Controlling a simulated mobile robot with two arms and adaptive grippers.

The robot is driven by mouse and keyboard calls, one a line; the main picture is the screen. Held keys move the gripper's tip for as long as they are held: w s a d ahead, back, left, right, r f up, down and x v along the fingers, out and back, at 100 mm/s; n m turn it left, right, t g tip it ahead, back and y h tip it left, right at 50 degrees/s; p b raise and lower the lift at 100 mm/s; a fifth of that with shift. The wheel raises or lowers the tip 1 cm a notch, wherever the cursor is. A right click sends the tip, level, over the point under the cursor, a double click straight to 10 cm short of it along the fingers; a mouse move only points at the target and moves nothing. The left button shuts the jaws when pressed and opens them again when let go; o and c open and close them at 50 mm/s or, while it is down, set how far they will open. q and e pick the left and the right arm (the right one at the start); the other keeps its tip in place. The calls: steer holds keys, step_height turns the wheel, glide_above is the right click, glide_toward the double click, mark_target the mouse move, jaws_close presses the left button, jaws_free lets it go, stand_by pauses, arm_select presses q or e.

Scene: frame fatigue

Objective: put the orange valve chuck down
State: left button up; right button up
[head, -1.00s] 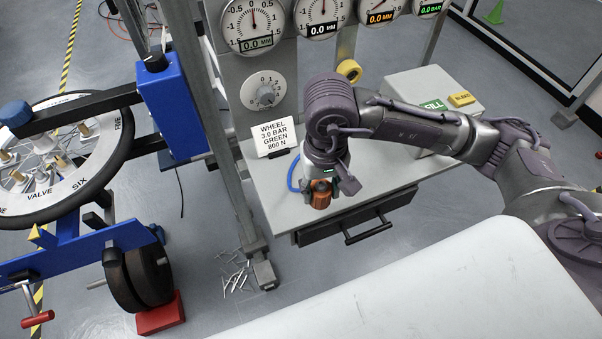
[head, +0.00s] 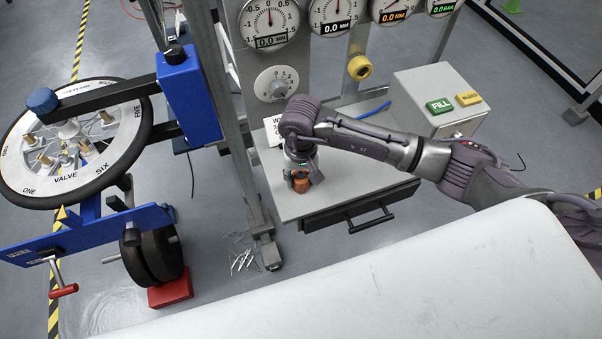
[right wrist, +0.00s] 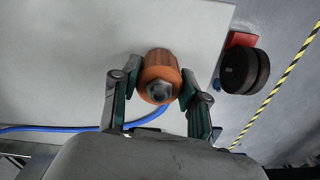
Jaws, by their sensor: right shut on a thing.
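The orange valve chuck (head: 302,185) is between the fingers of my right gripper (head: 298,180), over the left front part of the grey bench top (head: 350,192). In the right wrist view the chuck (right wrist: 158,68) shows its ribbed orange body and a metal hex end facing the camera. The dark and green fingers of the right gripper (right wrist: 160,80) are shut on its two sides. I cannot tell whether the chuck touches the bench top. A blue hose (head: 374,112) lies on the bench behind my arm. My left gripper is not in view.
A box with a green FILL button (head: 439,106) and a yellow button (head: 469,98) stands at the bench's right. Gauges (head: 270,24) and a dial (head: 276,84) rise behind. A spoked wheel (head: 70,188) is left. The bench front right is clear.

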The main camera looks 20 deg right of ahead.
mark_target(301, 176)
steer(key=shift+f, duration=0.2)
steer(key=o, duration=1.3)
steer(key=shift+r, duration=0.1)
steer(key=shift+r, duration=0.25)
step_height(301, 176, up, 12)
steer(key=b, duration=0.4)
steer(key=shift+f, duration=0.1)
